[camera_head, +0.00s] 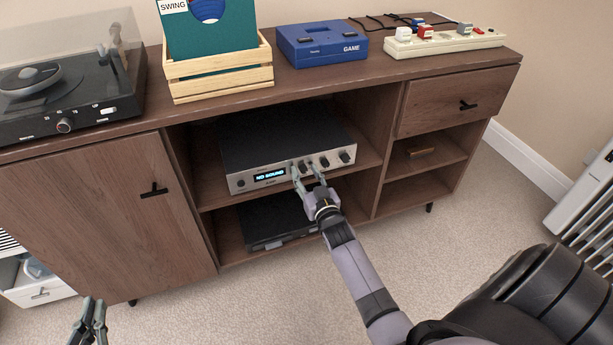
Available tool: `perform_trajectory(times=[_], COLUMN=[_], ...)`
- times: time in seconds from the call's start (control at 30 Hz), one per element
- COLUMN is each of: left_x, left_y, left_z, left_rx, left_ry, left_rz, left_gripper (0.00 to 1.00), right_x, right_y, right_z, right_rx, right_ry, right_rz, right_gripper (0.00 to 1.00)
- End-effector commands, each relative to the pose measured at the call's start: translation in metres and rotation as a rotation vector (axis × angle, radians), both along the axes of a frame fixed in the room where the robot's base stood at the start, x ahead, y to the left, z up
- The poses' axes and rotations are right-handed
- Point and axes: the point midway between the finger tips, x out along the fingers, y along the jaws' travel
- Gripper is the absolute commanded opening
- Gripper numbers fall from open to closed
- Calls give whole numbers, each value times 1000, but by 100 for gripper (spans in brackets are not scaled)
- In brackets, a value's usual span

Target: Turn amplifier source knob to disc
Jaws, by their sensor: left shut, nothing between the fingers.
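The amplifier (283,142) sits on the cabinet's upper middle shelf, a black box with a silver front. Its lit display (270,175) reads "NO SOUND". A row of dark knobs runs along the right of the front, with one knob (344,157) at the far right end. My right gripper (304,167) is at the front, left of the two rightmost knobs. Its fingers are apart, and the part of the panel between them is partly hidden. I cannot tell whether they touch a knob. My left gripper (96,302) is shut and empty, low at the left, away from the amplifier.
A black device (270,226) lies on the shelf below.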

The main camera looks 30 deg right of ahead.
Motion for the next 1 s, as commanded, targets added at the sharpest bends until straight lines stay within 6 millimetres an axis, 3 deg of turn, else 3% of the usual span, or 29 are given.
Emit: perform_trajectory(times=[0.17, 0.73, 1.0], left_x=[0, 0, 0], left_y=[0, 0, 0], left_z=[0, 0, 0], left_rx=[0, 1, 1], left_ry=[0, 2, 2], left_rz=[0, 1, 1], left_gripper=[0, 0, 0], right_x=[0, 0, 0], right_y=[0, 0, 0], right_z=[0, 0, 0], right_rx=[0, 0, -1], right_ry=[0, 0, 0], right_rz=[0, 0, 0], right_gripper=[38, 1, 0])
